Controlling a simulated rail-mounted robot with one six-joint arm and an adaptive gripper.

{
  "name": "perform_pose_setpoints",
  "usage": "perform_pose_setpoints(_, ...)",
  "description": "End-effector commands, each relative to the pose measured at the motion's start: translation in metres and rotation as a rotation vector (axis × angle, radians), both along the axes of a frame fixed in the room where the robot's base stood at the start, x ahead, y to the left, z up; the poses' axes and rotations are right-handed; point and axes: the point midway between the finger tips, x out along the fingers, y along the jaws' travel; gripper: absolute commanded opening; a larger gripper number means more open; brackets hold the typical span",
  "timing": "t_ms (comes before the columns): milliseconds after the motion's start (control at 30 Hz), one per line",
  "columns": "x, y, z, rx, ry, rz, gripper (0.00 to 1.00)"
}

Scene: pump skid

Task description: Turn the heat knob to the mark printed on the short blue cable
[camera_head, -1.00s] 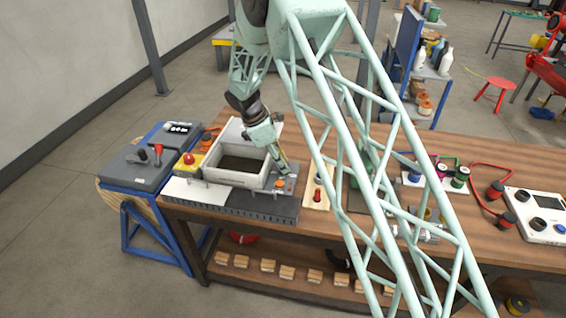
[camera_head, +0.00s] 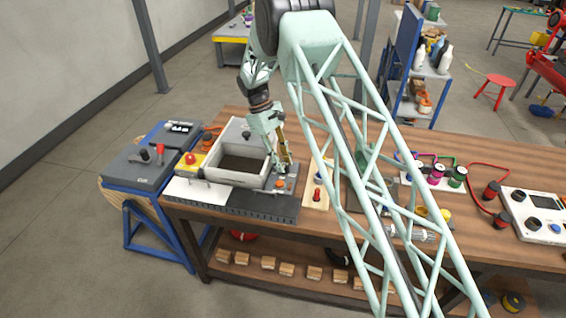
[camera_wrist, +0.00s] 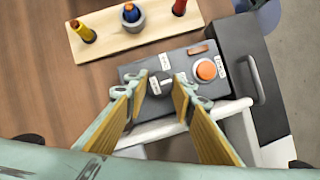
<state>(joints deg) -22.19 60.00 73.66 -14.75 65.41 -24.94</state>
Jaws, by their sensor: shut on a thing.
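My gripper (camera_wrist: 158,79) points down at the grey control panel (camera_wrist: 130,72) of the open-topped bath unit (camera_head: 240,178). Its two fingers, with yellowish inner faces, stand on either side of a small dark knob (camera_wrist: 158,87) with a pale mark, and are shut on it. No print on a short blue cable can be read; a bit of blue (camera_head: 398,156) shows beside my arm, mostly hidden.
An orange button (camera_wrist: 206,70) sits beside the knob on the panel. A wooden board (camera_wrist: 135,28) with red, blue and yellow handles lies close by. Cable spools (camera_head: 436,172) stand to the right behind my arm. A red emergency button (camera_head: 190,158) is at the left.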

Motion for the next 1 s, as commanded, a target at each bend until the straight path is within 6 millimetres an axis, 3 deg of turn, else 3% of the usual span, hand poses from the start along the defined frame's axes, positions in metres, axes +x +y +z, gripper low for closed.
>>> perform_pose_setpoints(567, 0.001, -0.0005, 0.0005, 0.0, -0.002, -0.043, 0.13)
perform_pose_setpoints(600, 0.001, -0.0005, 0.0005, 0.0, -0.001, -0.042, 0.27)
perform_pose_setpoints(633, 0.001, -0.0005, 0.0005, 0.0, -0.001, -0.042, 0.29)
perform_pose_setpoints(1000, 0.0009, 0.0001, 0.0011, 0.0, -0.001, -0.042, 0.29)
